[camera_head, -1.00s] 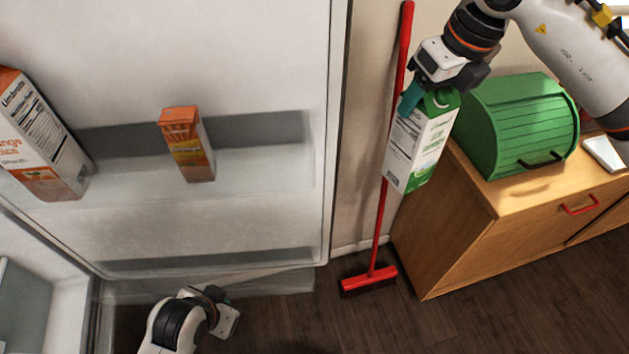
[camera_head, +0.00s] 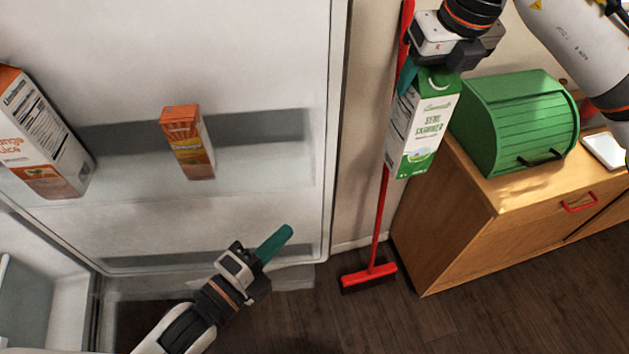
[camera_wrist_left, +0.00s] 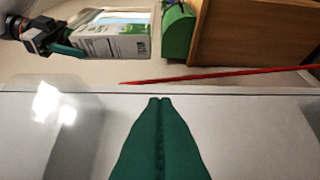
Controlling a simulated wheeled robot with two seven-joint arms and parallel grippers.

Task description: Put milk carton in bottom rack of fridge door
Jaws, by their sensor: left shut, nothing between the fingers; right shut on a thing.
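The green and white milk carton (camera_head: 424,130) hangs nearly upright, a little tilted, from my right gripper (camera_head: 408,84), which is shut on its top. The carton is in the air between the fridge door and the wooden cabinet. It also shows, turned sideways, in the left wrist view (camera_wrist_left: 112,38). The open fridge door (camera_head: 230,60) fills the left of the head view. Its bottom rack (camera_head: 215,258) is low on the door and looks empty where visible. My left gripper (camera_head: 288,232) is shut and empty, in front of the bottom rack. Its teal fingers meet in the left wrist view (camera_wrist_left: 160,100).
A small orange carton (camera_head: 187,142) and a large juice carton (camera_head: 42,135) stand in the upper door rack. A red broom (camera_head: 370,277) leans on the wall right of the door. A green bread box (camera_head: 512,125) sits on the wooden cabinet (camera_head: 450,220).

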